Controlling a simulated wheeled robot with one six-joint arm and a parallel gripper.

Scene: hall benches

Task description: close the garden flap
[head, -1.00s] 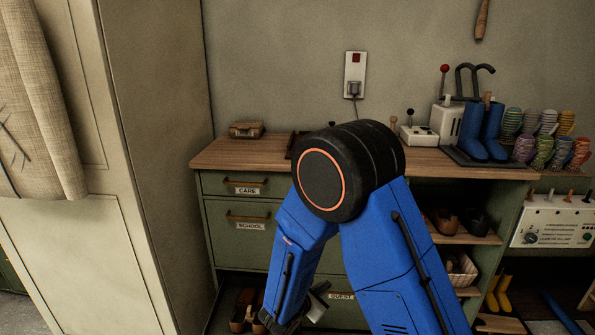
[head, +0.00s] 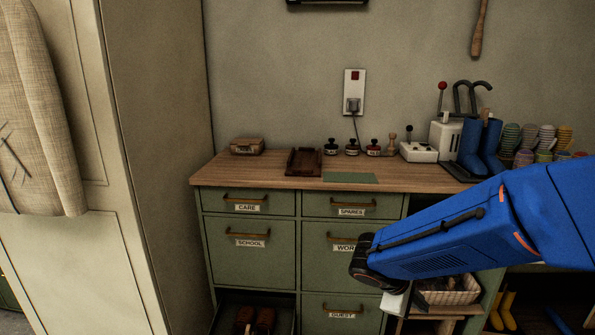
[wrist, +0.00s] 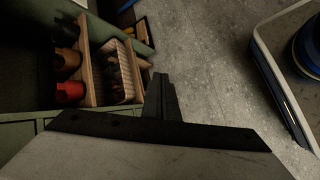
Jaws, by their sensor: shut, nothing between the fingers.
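The green cabinet has flaps labelled CARE, SPARES, SCHOOL, WORK (partly covered) and GUEST. The lower-left compartment (head: 255,297) is open, with brown shoes (head: 253,319) inside. Its label is outside the head view, so I cannot read whether it is the garden flap. The GUEST flap (head: 341,302) beside it is shut. My gripper (wrist: 161,82) is shut and empty in the wrist view, over the floor beside the open shelves. In the head view my blue arm reaches across the cabinet's right part, and the fingers are not clearly visible.
Open shelves with a basket (head: 450,291) are right of the flaps; the basket also shows in the wrist view (wrist: 123,71). The worktop (head: 270,175) holds boots, cups and small tins. A tall pale cupboard (head: 85,260) stands at the left. Grey floor (wrist: 210,60) is clear.

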